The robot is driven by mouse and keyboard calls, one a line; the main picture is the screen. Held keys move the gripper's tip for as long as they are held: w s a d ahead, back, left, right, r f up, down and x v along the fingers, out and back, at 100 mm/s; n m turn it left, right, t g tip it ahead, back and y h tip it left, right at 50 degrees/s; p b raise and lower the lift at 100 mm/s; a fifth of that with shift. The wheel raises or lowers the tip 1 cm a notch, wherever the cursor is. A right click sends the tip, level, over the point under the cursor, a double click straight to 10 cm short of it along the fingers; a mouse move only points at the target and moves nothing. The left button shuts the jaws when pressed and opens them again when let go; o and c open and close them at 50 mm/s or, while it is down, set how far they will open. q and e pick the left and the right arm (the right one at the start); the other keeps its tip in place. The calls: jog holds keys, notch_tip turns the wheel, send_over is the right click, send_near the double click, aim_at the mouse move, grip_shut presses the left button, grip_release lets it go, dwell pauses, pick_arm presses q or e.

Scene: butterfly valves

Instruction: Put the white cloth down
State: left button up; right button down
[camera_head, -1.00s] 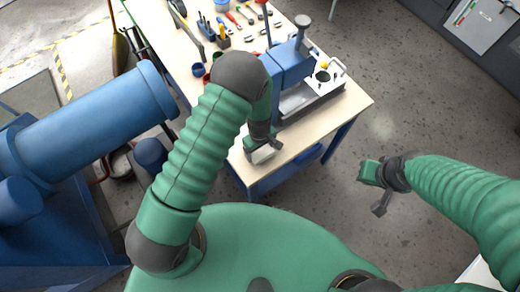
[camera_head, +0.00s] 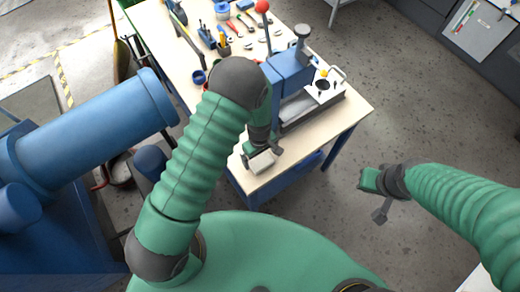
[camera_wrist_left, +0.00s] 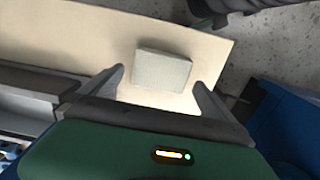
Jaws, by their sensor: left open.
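The white cloth (camera_head: 262,162) is a small folded pale block near the front corner of the wooden tabletop. In the left wrist view the cloth (camera_wrist_left: 162,70) appears to lie flat on the table, with a gap to the finger on each side. My left gripper (camera_head: 260,152) is open, its fingers (camera_wrist_left: 158,82) on either side of the cloth's near end. My right gripper (camera_head: 376,194) hangs over the floor to the right, away from the table; its jaw opening is unclear.
The workbench (camera_head: 345,112) carries a blue vise-like machine (camera_head: 290,75) just beyond my left gripper and several tools at the back. A large blue pipe (camera_head: 95,120) stands at the left. Clear floor lies to the right.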

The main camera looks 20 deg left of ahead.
pick_arm(q)
notch_tip(320, 180, up, 9)
notch_tip(320, 180, up, 11)
jog(key=m+t, duration=0.2)
jog(key=m, duration=0.5)
send_over(260, 160)
jog(key=s+a, duration=0.5)
jog(key=s, duration=0.1)
jog(key=s+m, duration=0.1)
jog(key=s+a+m+b, duration=0.1)
jog(key=s+r+m, duration=0.1)
jog(key=shift+s+a+t+b, duration=0.25)
jog(key=shift+s+t+b, duration=0.15)
pick_arm(e)
notch_tip(260, 160, down, 2)
jog(key=shift+s, duration=0.15)
pick_arm(q)
jog(key=shift+w+a+f, duration=0.1)
jog(key=shift+f, duration=0.05)
